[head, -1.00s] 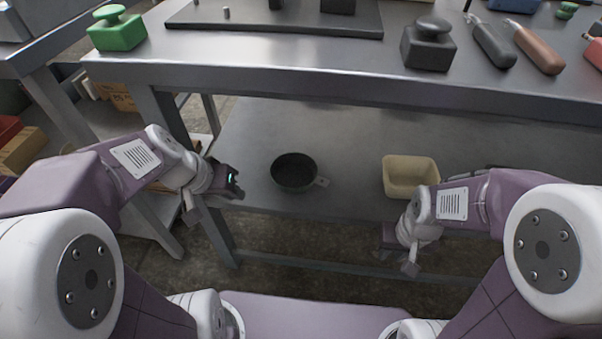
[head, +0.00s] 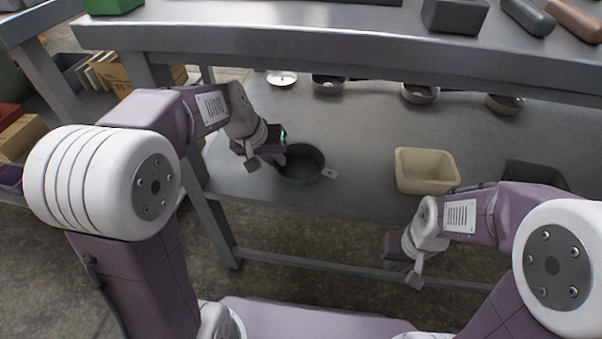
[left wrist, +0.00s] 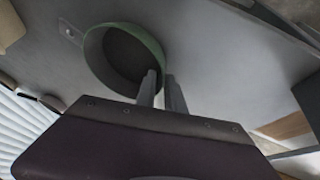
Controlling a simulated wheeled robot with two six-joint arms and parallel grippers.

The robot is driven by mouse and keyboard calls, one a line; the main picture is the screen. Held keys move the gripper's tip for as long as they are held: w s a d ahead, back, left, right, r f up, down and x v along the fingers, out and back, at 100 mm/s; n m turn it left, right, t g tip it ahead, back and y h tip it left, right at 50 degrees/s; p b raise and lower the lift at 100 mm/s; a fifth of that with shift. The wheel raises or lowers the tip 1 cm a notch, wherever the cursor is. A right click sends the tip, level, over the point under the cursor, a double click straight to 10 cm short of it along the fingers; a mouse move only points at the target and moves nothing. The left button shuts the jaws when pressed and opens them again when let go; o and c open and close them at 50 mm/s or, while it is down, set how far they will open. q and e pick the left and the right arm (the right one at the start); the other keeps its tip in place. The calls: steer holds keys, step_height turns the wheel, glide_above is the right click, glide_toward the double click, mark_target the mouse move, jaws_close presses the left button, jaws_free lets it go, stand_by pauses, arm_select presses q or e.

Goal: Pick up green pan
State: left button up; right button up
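The green pan (head: 301,180), dark inside with a green outer wall, sits upright on the lower shelf, its short handle with a hole pointing right. In the left wrist view the pan (left wrist: 97,62) lies just beyond the fingers. My left gripper (head: 280,158) is at the pan's left side. In the left wrist view its two fingers (left wrist: 162,84) are a little apart, one inside the pan and one outside, with the rim between them.
A cream container (head: 426,171) and a dark one (head: 532,175) stand right of the pan on the shelf (head: 360,150). Several small metal pans, one of them here (head: 328,83), line the back. The upper table edge (head: 330,55) overhangs the shelf.

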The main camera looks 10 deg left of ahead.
arm_select(q)
steer(key=shift+f, duration=0.2)
jaws_close()
arm_select(e)
steer(key=shift+f, duration=0.15)
arm_select(q)
steer(key=shift+w, duration=0.1)
stand_by(1.1)
